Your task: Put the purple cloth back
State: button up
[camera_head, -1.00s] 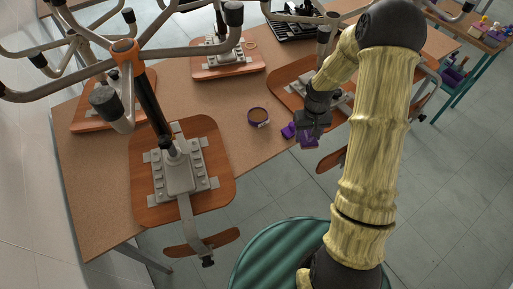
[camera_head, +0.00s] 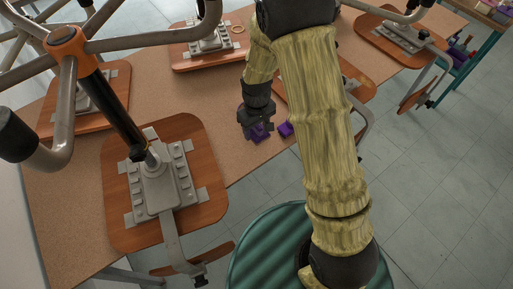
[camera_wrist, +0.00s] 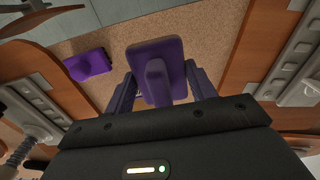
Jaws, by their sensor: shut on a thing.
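My gripper (camera_head: 255,124) is shut on a purple cloth (camera_head: 260,133), which hangs below the fingers over the brown table, near its front edge. In the wrist view the held cloth (camera_wrist: 152,52) looks like a flat, stiff rectangular pad with a raised ridge between the two fingers. A second purple piece (camera_head: 285,129) of similar shape lies on the table just to the right of my gripper. In the wrist view that second piece (camera_wrist: 90,65) is at the upper left, near the table edge. How high the held cloth is above the table I cannot tell.
The brown table (camera_head: 236,160) bears several upturned chair seats. One seat (camera_head: 115,200) with its metal base is left of my gripper; another (camera_head: 210,52) is behind. Metal chair legs (camera_head: 65,70) rise at the left. A shelf with purple things (camera_head: 459,55) stands far right.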

jog(key=shift+s+a+f, duration=0.15)
jog(key=shift+s, duration=0.15)
send_over(256, 149)
jog(key=f, duration=0.5)
jog(key=shift+s+f+p, duration=0.25)
jog(key=shift+f+p, duration=0.05)
jog(key=shift+p, duration=0.05)
jog(key=shift+f, duration=0.1)
jog(key=shift+f+p, duration=0.35)
jog(key=shift+f, duration=1.6)
jog(key=shift+f, duration=0.1)
jog(key=shift+f, duration=0.1)
jog(key=o, duration=0.7)
jog(key=shift+o, duration=0.9)
jog(key=shift+w, duration=0.15)
